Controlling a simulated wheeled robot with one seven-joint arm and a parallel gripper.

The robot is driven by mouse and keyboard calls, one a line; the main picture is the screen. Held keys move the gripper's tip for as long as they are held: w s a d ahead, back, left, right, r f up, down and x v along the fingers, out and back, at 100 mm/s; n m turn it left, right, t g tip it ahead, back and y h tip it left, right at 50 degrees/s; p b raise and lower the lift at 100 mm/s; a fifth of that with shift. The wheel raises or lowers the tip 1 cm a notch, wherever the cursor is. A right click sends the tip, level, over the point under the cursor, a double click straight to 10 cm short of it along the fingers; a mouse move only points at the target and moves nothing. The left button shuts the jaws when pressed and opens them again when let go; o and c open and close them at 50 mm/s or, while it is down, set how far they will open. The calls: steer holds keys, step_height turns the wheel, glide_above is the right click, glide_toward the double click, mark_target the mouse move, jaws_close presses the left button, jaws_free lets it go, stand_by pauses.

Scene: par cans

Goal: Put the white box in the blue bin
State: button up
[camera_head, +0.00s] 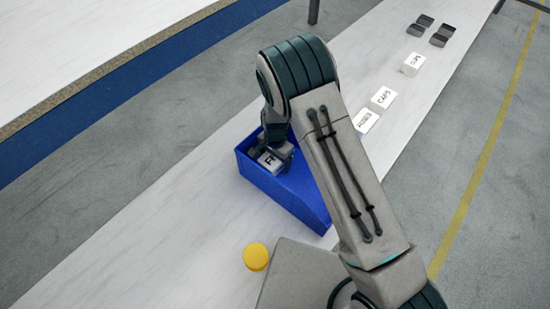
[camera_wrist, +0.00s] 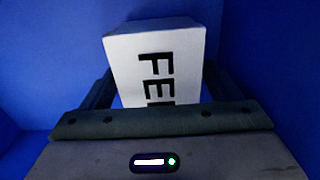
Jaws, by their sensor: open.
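The blue bin (camera_head: 290,196) stands on the long pale table, partly hidden behind my arm. The white box (camera_head: 268,161), with black letters on it, is inside the bin near its left end. My gripper (camera_head: 273,150) reaches down into the bin at the box. In the wrist view the white box (camera_wrist: 155,60) shows the letters "FE" and part of another, with blue bin walls (camera_wrist: 50,60) around it. My gripper (camera_wrist: 160,100) is open, with a finger on each side of the box. Whether the box touches the bin floor is hidden.
A yellow round object (camera_head: 256,257) stands on the table in front of the bin. Several white labelled boxes, one of them marked CAPS (camera_head: 383,98), lie farther back along the table. Dark open containers (camera_head: 439,36) are at the far end. The table left of the bin is clear.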

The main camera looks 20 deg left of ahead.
step_height(320, 180, up, 12)
steer(key=shift+f+b, duration=0.2)
steer(key=shift+b, duration=0.4)
steer(key=shift+r, duration=0.35)
steer(key=s+d+r+n+t+y, duration=0.1)
steer(key=s+d+r+n, duration=0.1)
steer(key=d+r, duration=1.5)
steer(key=s+d+r+n+t+h, duration=0.1)
steer(key=s+d+r, duration=0.4)
steer(key=s+d, duration=0.9)
steer(key=shift+s+d+r+n+t, duration=0.15)
steer(key=shift+s+d+n+t, duration=0.1)
steer(key=shift+d+n+t, duration=0.5)
